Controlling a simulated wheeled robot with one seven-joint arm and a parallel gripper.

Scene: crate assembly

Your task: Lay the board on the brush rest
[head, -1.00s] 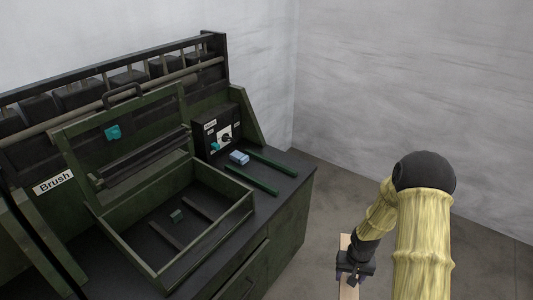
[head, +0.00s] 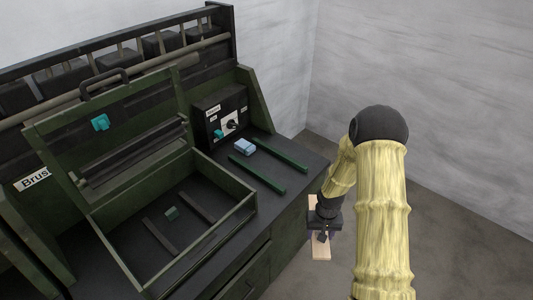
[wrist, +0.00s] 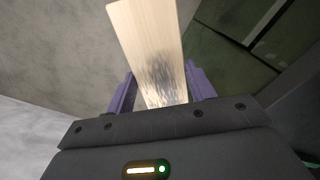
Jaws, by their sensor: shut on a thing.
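The board is a pale wooden plank. In the head view the board (head: 320,250) hangs beyond the bench's right front side, over the floor. My gripper (head: 322,234) is shut on it. In the wrist view the board (wrist: 148,40) sits between the two purple fingers of my gripper (wrist: 160,88), with a dark smudged patch near the grip. A "Brush" sign (head: 32,179) stands left of an open green box (head: 225,235). Two dark bars (head: 160,237) lie on the box floor, with a small green block (head: 171,213) between them. Which part is the brush rest, I cannot tell for sure.
Two green rails (head: 257,174) lie on the bench top right of the box, with a light blue block (head: 245,147) by their far end. A control box (head: 221,117) stands behind them. The box's raised lid (head: 110,135) leans back. Floor is clear at right.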

